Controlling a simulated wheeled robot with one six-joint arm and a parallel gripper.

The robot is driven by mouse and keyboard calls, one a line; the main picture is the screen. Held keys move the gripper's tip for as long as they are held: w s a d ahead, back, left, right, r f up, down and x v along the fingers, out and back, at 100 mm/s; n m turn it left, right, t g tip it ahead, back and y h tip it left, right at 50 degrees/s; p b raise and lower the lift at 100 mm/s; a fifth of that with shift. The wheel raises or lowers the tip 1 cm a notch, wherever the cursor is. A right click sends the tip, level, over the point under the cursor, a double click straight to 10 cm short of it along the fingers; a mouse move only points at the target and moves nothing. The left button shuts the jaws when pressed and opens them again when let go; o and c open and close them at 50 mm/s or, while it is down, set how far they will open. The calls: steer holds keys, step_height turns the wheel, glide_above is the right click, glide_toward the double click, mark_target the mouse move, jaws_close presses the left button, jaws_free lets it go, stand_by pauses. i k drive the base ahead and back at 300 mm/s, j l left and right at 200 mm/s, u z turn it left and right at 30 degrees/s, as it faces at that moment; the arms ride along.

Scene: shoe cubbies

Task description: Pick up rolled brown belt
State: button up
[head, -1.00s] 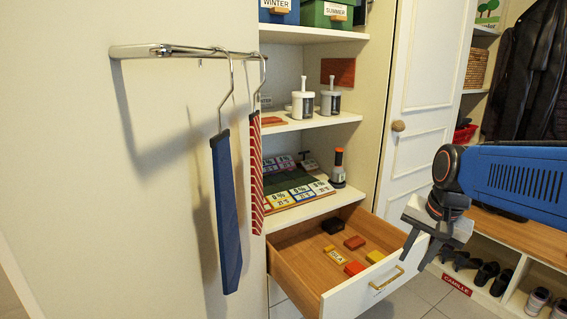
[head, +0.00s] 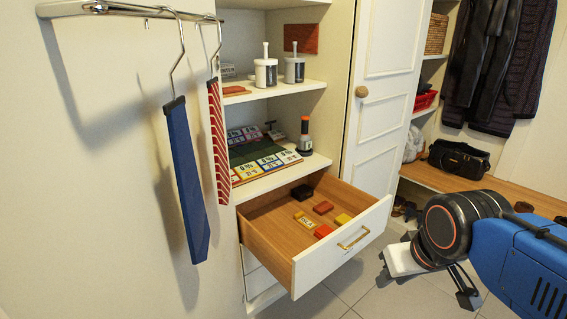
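I cannot make out a rolled brown belt in the head view. The open drawer (head: 275,226) holds several small blocks: a dark one (head: 302,192), a red one (head: 323,208), a yellow one (head: 343,219), an orange-red one (head: 323,231) and a tan labelled one (head: 304,221). My gripper (head: 428,284) is at the lower right, beyond the drawer front and apart from it. Its dark fingers stand apart with nothing seen between them. My wrist hides part of it.
A blue tie (head: 185,180) and a red striped tie (head: 219,140) hang from a wall rail at left. Shelves above the drawer hold white pots (head: 266,72) and a game board (head: 262,158). A black bag (head: 459,158) sits on the wooden bench (head: 440,180). Tiled floor (head: 335,290) is clear before the drawer.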

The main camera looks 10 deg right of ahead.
mark_target(520, 207)
steer(key=z, duration=1.7)
steer(key=i+j, duration=0.2)
steer(key=i, duration=0.35)
steer(key=i+j+z, duration=0.15)
steer(key=i, duration=0.35)
steer(key=i+j, duration=0.35)
steer(key=i, duration=0.2)
steer(key=i+j+z, duration=0.1)
steer(key=i+j, duration=0.15)
steer(key=i, duration=0.25)
